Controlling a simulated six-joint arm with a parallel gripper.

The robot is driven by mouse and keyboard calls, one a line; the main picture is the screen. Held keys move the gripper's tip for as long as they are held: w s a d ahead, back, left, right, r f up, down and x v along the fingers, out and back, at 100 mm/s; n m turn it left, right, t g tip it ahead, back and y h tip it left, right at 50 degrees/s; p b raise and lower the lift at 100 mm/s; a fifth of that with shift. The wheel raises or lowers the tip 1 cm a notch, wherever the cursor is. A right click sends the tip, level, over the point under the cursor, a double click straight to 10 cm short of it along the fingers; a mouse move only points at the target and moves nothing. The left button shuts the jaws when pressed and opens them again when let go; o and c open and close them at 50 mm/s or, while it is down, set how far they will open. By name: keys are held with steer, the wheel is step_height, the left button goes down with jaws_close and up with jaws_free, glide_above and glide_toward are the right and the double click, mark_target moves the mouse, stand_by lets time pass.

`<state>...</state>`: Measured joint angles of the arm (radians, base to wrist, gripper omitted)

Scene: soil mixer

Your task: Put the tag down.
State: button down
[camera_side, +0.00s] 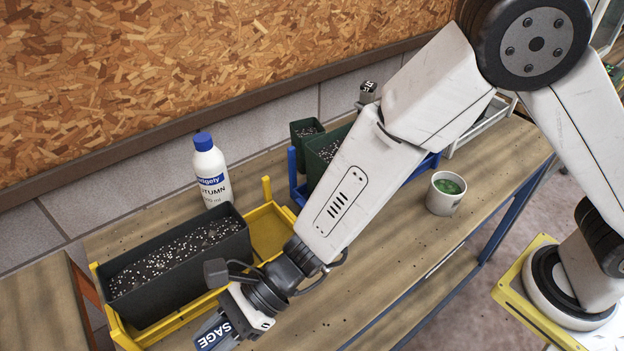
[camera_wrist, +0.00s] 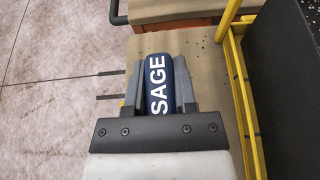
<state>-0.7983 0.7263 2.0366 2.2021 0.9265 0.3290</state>
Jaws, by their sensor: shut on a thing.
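The tag (camera_side: 214,334) is dark blue with the white word SAGE. My gripper (camera_side: 212,336) is shut on it at the bottom of the side view, in front of the yellow tray. In the wrist view the tag (camera_wrist: 158,88) sits between the two grey fingers of my gripper (camera_wrist: 158,85). The wooden bench top shows beneath and beyond it. I cannot tell whether the tag touches the bench. Its lower end is hidden.
A dark planter of speckled soil (camera_side: 178,262) stands in a yellow tray (camera_side: 272,226). A white bottle with a blue cap (camera_side: 210,172) stands behind it. A white cup with green contents (camera_side: 445,194) stands to the right. The bench (camera_side: 370,262) between is mostly clear.

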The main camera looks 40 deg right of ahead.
steer(key=shift+w+a+f, duration=0.4)
steer(key=shift+a+f, duration=0.05)
steer(key=shift+f, duration=0.25)
steer(key=shift+f, duration=0.1)
steer(key=shift+w+a+f, duration=0.1)
steer(key=shift+a+f, duration=0.05)
steer(key=shift+f, duration=1.6)
steer(key=shift+f, duration=0.15)
steer(key=shift+c, duration=2.1)
jaws_free()
steer(key=shift+r, duration=0.2)
steer(key=v, duration=1.2)
